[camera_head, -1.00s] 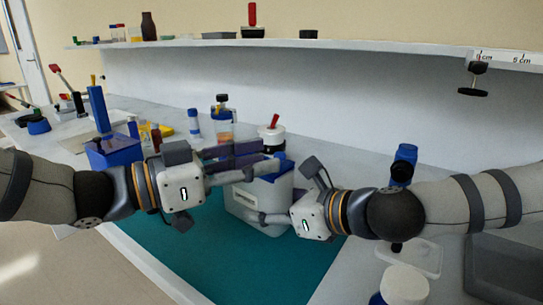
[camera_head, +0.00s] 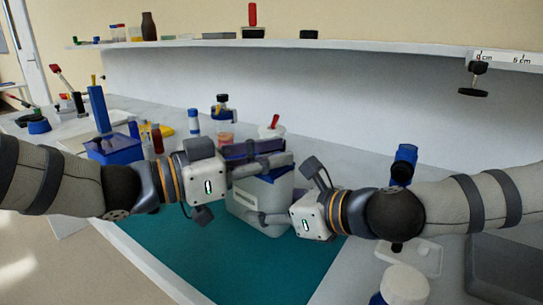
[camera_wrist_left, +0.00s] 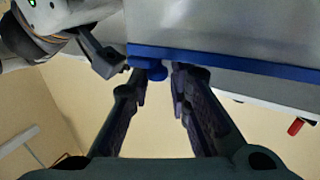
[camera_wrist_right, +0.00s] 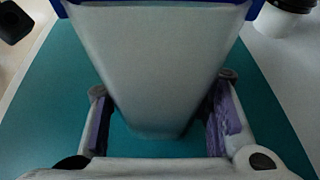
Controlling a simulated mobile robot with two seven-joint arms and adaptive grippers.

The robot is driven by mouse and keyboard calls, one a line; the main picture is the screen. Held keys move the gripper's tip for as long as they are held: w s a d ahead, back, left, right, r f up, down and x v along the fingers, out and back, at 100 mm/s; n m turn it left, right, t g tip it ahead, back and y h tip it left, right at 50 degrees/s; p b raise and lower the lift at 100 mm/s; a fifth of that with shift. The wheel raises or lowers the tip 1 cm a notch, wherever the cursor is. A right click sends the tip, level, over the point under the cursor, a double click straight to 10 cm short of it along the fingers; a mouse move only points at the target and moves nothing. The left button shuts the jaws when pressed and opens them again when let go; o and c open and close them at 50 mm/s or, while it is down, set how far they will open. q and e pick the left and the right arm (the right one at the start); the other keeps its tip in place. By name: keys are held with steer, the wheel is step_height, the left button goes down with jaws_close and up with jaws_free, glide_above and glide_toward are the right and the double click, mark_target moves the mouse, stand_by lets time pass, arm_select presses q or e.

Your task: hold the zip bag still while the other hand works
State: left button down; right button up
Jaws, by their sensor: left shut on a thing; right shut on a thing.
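The zip bag (camera_head: 260,207) is a pale, upright bag with a blue zip strip (camera_wrist_left: 230,67) along its top. It stands over the teal mat, and the right wrist view shows its pale face (camera_wrist_right: 160,65). My right gripper (camera_wrist_right: 160,122) is shut on the bag's body, one finger on each side. My left gripper (camera_head: 284,162) is at the top of the bag, shut on the small blue slider (camera_wrist_left: 150,69) on the strip. In the head view the left fingers hide part of the bag's top.
The teal mat (camera_head: 215,262) has bare room at the front. Behind the bag stand a jar with a red handle (camera_head: 272,127) and several bottles. A blue box (camera_head: 115,150) is on the left. A white-lidded jar (camera_head: 404,285) and a clear tray (camera_head: 425,258) are at the right front.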

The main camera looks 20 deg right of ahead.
arm_select(q)
steer(key=w+a, duration=0.6)
steer(key=w, duration=0.3)
steer(key=shift+w+a, duration=0.15)
steer(key=shift+w, duration=0.05)
arm_select(e)
steer(key=shift+d, duration=0.1)
arm_select(q)
steer(key=c, duration=1.6)
jaws_free()
arm_select(e)
steer(key=shift+f, duration=0.1)
arm_select(q)
steer(key=a, duration=0.4)
steer(key=s+a, duration=0.1)
steer(key=a, duration=0.3)
steer(key=s+a, duration=0.1)
steer(key=a, duration=0.2)
steer(key=shift+s+a, duration=0.15)
steer(key=shift+a, duration=0.25)
arm_select(e)
steer(key=o, duration=1.9)
steer(key=shift+c, duration=0.2)
